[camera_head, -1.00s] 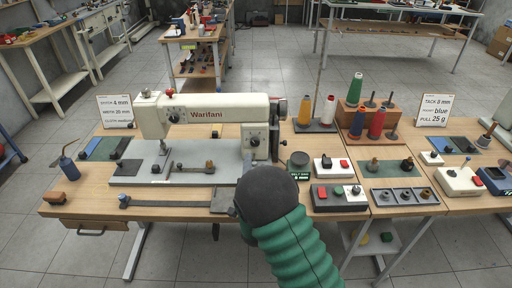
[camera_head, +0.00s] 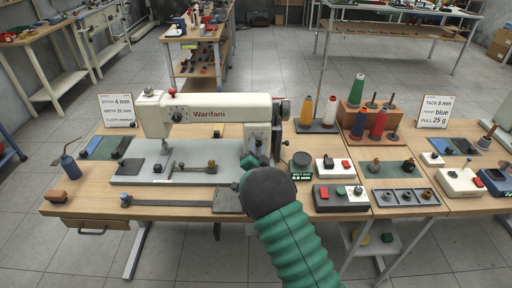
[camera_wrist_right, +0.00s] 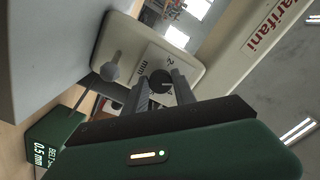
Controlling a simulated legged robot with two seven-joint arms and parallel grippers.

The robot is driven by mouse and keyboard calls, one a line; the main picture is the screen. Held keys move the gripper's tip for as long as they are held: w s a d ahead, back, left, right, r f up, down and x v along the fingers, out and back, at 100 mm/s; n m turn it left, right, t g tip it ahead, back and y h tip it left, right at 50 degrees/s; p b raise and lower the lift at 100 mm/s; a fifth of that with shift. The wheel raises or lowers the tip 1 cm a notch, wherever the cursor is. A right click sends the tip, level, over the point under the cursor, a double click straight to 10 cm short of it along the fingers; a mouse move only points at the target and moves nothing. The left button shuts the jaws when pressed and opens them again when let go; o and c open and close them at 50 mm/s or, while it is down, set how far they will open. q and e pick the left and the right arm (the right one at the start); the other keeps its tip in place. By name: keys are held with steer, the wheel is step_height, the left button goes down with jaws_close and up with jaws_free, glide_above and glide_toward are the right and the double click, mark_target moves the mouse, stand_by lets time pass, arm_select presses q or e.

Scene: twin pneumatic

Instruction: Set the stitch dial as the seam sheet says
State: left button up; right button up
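The cream sewing machine (camera_head: 205,115) stands on the table, marked Warifani. A dark dial (camera_head: 256,141) sits on its right column; in the right wrist view a dark round knob (camera_wrist_right: 159,80) stands on a cream plate reading about "2 mm". The seam sheet (camera_head: 117,110) stands at the left and reads 4 mm on its top line. My right gripper (camera_head: 250,160) is in front of the column, mostly hidden by my green arm. In the right wrist view its fingers (camera_wrist_right: 161,92) are apart, with the knob showing between their tips; contact is unclear. My left gripper is out of view.
A grey ball-ended lever (camera_wrist_right: 111,72) is close to the fingers. A green belt gauge (camera_head: 301,174), a switch box (camera_head: 340,197) and thread cones (camera_head: 329,111) stand to the right. A second card (camera_head: 434,110) is further right.

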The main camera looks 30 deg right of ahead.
steer(key=shift+d+r, duration=0.1)
steer(key=shift+d, duration=0.05)
jaws_close()
steer(key=shift+m+b, duration=0.6)
steer(key=shift+b, duration=0.15)
steer(key=m+b, duration=0.8)
steer(key=b, duration=0.2)
steer(key=shift+m+b, duration=1.3)
steer(key=shift+m, duration=0.1)
